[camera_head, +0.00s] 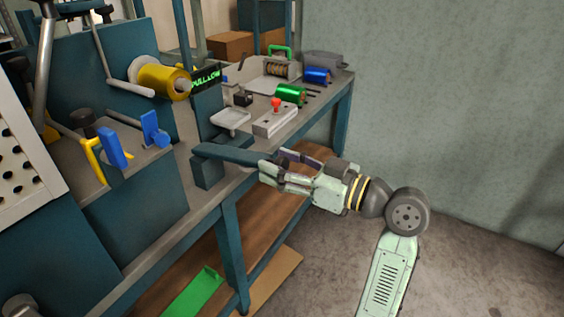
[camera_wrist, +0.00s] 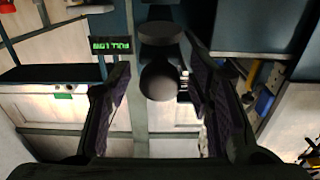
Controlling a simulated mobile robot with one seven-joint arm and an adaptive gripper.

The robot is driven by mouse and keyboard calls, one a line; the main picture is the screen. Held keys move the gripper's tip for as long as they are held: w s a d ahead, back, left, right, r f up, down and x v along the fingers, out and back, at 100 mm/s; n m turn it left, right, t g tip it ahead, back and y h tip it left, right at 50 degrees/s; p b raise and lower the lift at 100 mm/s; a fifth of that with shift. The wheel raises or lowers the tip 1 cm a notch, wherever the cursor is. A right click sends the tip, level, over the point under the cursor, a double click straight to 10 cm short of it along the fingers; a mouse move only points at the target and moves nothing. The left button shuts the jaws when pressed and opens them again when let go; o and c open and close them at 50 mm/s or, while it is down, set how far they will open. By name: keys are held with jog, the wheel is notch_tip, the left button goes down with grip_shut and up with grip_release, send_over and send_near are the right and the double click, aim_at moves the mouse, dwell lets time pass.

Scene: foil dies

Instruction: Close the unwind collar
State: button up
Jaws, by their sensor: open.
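A gold foil roll (camera_head: 163,80) sits on a spindle at the upper left, with a grey end (camera_head: 184,86) facing right. I cannot tell for sure which part is the unwind collar, nor whether it is open. My gripper (camera_head: 268,168) is over the front edge of the bench, by the end of a dark teal bar (camera_head: 232,154), well apart from the roll. In the wrist view its two fingers (camera_wrist: 158,68) are spread. A dark rounded knob (camera_wrist: 160,82) shows between them, with a dark disc (camera_wrist: 162,33) beyond it. Contact is not clear.
A small display (camera_head: 206,77) with green text stands right of the roll. The bench (camera_head: 312,100) holds a grey box with a red button (camera_head: 272,122), a green roll (camera_head: 290,94) and a blue roll (camera_head: 318,76). Blue brackets (camera_head: 112,148) stand at left. The floor at right is clear.

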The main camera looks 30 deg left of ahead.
jog(key=shift+c, duration=0.5)
grip_shut()
dwell(0.4)
